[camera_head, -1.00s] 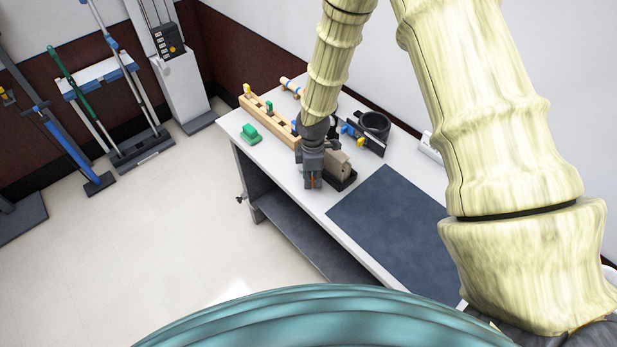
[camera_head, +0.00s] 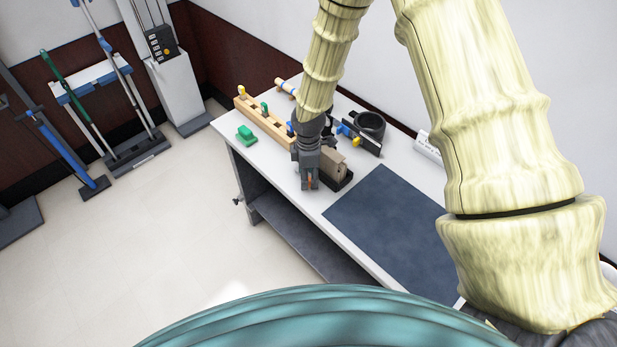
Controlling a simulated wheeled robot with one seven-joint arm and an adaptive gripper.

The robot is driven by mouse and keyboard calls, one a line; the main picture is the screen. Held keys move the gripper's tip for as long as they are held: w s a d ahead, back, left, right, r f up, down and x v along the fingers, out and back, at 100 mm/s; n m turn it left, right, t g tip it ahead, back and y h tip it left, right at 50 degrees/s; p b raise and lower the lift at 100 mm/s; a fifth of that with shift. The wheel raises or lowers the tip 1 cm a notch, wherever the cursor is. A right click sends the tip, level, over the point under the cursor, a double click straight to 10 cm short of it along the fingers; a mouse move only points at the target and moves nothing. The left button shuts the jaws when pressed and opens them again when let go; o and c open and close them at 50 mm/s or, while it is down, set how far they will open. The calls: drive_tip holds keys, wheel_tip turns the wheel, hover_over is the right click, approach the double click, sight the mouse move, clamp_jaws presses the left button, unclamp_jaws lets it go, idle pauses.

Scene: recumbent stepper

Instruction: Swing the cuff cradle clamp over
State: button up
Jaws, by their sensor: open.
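A black round cuff-like holder (camera_head: 370,124) stands toward the back of the white table. In front of it is a dark upright plate (camera_head: 366,145) with blue and yellow knobs. I cannot tell which part is the cradle clamp. My gripper (camera_head: 309,186) points down near the table's left edge, in front of and to the left of the plate. It is open, and nothing shows between its fingers. A tan block in a black holder (camera_head: 337,168) is close beside its right side; I cannot tell if they touch. My arm hides part of the area behind the gripper.
A dark mat (camera_head: 385,225) covers the table's near part. A white labelled roll (camera_head: 428,147) lies at the wall side. Racks stand at the far left; the floor between is clear.

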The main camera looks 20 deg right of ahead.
wheel_tip(320, 180, up, 11)
drive_tip(key=shift+f, duration=0.2)
idle(0.3)
drive_tip(key=shift+s, duration=0.1)
idle(0.3)
